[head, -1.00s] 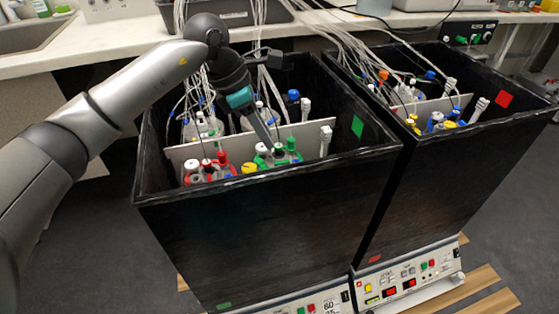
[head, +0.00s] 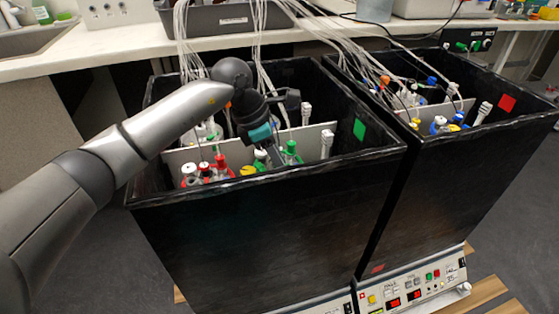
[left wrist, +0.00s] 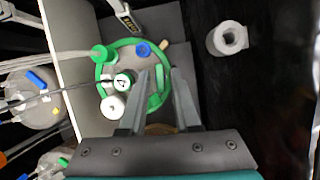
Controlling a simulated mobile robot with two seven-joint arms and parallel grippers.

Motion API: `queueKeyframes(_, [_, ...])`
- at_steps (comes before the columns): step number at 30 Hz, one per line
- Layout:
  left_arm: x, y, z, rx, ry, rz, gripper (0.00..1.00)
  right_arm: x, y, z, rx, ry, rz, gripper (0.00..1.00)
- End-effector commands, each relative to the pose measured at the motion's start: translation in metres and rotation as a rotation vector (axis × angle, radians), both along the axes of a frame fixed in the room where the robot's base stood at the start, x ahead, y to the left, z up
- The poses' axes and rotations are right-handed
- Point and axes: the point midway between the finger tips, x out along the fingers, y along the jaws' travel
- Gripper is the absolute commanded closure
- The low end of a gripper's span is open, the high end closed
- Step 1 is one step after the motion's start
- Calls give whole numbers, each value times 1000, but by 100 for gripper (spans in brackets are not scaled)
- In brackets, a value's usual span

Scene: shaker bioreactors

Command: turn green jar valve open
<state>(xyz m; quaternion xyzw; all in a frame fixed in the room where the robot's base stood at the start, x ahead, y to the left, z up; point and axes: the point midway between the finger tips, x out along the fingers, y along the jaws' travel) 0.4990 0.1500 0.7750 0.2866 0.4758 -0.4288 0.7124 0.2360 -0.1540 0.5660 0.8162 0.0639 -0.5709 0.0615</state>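The green jar shows in the left wrist view with a green ring (left wrist: 104,78) around its lid. Green, white and blue fittings stand on the lid. A narrow green piece (left wrist: 160,78), apparently the valve handle, sits between the fingertips of my left gripper (left wrist: 160,82). The fingers are apart and point down at the jar lid; I cannot tell whether they touch the piece. In the head view the green caps (head: 291,148) show beside my left gripper (head: 276,152), which partly hides the jar. My right gripper is not in view.
The jar stands in a black box (head: 270,210) with a pale divider (head: 178,157). Red-capped (head: 221,163) and yellow-capped jars (head: 248,170) are close by. Tubes hang from above. A second black box (head: 460,165) stands to the right.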

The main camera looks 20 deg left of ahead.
Motion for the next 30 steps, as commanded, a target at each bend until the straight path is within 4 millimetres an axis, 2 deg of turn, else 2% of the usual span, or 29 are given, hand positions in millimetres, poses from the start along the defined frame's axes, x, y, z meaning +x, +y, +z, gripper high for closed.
queueKeyframes(2, [0,0,0,0,0,0,71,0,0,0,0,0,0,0])
queueKeyframes(9, [0,0,0,0,0,0,98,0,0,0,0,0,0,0])
queueKeyframes(10, [0,0,0,0,0,0,100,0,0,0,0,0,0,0])
queueKeyframes(28, [-1,0,1,1,1,29,100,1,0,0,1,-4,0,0])
queueKeyframes(30, [-1,0,1,1,2,54,100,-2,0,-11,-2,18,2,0])
